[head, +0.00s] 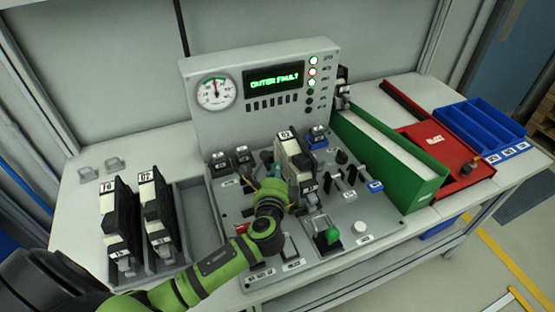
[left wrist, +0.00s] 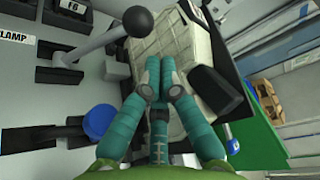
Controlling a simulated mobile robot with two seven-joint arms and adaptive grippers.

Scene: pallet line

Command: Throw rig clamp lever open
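In the head view the gripper and module hide this lever. My right gripper is out of view.
The rig display (head: 273,83) reads "OUTER FAULT". A blue round knob (left wrist: 99,121) is left of the fingers in the wrist view. Two modules (head: 118,218) stand in a rack at left. A green bin (head: 385,155) and red tray (head: 445,155) are at right.

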